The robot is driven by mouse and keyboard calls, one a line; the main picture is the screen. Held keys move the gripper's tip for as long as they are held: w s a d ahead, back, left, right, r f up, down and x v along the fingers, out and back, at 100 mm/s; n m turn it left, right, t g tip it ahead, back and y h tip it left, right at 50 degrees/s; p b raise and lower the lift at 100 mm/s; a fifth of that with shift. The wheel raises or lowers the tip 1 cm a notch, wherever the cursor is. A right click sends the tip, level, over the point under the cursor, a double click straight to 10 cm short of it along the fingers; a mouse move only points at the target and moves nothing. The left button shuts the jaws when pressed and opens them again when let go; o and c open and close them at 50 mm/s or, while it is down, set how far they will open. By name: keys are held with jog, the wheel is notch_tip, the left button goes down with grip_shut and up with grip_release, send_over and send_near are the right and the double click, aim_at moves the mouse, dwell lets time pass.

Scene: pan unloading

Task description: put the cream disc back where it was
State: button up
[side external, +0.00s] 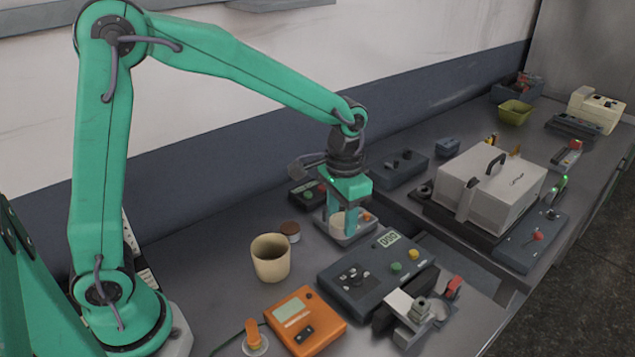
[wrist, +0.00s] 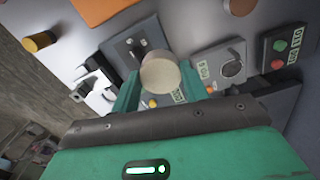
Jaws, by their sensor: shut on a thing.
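The cream disc (side external: 338,220) is between the two green fingers of my gripper (side external: 349,217), which is shut on it. In the wrist view the disc (wrist: 160,73) shows its round face between the fingertips (wrist: 160,90). In the side view the disc overlaps a small grey scale-like unit (side external: 345,239) under my gripper. I cannot tell whether the disc touches that unit. The unit also shows in the wrist view (wrist: 214,78), with a round plate right of the disc.
A dark control panel (side external: 345,290), a beige cup (side external: 271,262) and a small brown-topped jar (side external: 290,228) stand near my gripper. An orange device (side external: 305,318) lies in front. A large grey lidded box (side external: 490,190) stands to the right. Bare bench shows left of the cup.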

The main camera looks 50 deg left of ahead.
jog(key=s+d+f+n, duration=0.1)
jog(key=s+n, duration=0.1)
jog(key=s, duration=0.5)
jog(key=shift+s+d+f, duration=0.2)
jog(key=shift+s+f, duration=0.15)
jog(key=w+a+f, duration=0.2)
jog(key=a, duration=0.1)
jog(key=w+a+f, duration=0.2)
jog(key=a, duration=0.1)
jog(key=w+a+f, duration=0.2)
jog(key=a+f, duration=0.1)
jog(key=a, duration=0.1)
jog(key=shift+f, duration=2)
jog(key=shift+f, duration=0.1)
jog(key=o, duration=1.2)
jog(key=shift+c, duration=0.2)
